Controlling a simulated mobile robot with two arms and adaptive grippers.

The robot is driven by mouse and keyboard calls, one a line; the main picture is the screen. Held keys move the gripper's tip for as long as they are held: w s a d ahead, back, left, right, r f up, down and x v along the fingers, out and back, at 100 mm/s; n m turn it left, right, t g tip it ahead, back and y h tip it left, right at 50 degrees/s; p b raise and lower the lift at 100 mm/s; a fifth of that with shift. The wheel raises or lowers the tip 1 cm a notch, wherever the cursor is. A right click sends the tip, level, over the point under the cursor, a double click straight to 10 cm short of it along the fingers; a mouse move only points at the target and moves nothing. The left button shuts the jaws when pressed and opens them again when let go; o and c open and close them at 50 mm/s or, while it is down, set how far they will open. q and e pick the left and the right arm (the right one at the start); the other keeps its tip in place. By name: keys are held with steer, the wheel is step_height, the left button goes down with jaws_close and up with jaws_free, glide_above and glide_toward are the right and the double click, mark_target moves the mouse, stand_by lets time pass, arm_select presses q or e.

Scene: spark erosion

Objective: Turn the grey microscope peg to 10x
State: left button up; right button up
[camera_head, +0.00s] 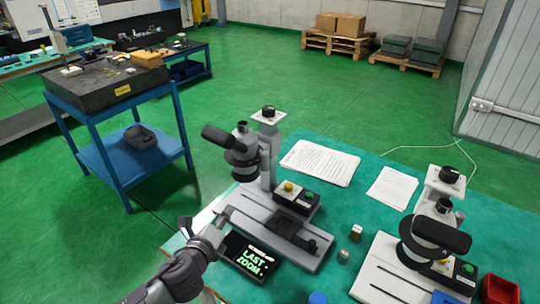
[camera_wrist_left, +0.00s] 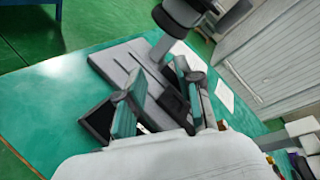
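The left microscope (camera_head: 262,160) stands upright on a grey base (camera_head: 262,212) with a black slide block on top. Its base also shows in the left wrist view (camera_wrist_left: 118,62). I cannot make out the grey peg for certain in either view. My left gripper (camera_head: 223,217) is at the base's near left edge, above and beside the display. In the wrist view its two fingers (camera_wrist_left: 157,88) are spread with nothing between them. My right gripper is not in view.
A second microscope (camera_head: 434,235) stands at the right on the green table mat (camera_head: 345,205). Two paper sheets (camera_head: 320,162) lie behind, and small metal pieces (camera_head: 355,232) lie between the microscopes. A red bin (camera_head: 500,289) is at the right edge. A blue cart (camera_head: 130,165) stands left.

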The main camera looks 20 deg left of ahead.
mark_target(263, 158)
arm_select(q)
steer(key=w+d+r+m+t+h, duration=0.1)
steer(key=w+d+r+m+h, duration=0.15)
steer(key=r+m, duration=0.35)
steer(key=w+d+r+m+t+h, duration=0.1)
steer(key=r+m+h, duration=0.25)
steer(key=m, duration=0.45)
steer(key=shift+y, duration=0.6)
steer(key=p+x, duration=0.2)
steer(key=x, duration=1)
steer(key=shift+d+p, duration=0.1)
steer(key=shift+p, duration=0.25)
steer(key=shift+w+d, duration=0.15)
steer(key=shift+w, duration=0.5)
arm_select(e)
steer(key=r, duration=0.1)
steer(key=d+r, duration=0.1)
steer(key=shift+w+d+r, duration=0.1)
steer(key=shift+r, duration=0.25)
arm_select(q)
jaws_close()
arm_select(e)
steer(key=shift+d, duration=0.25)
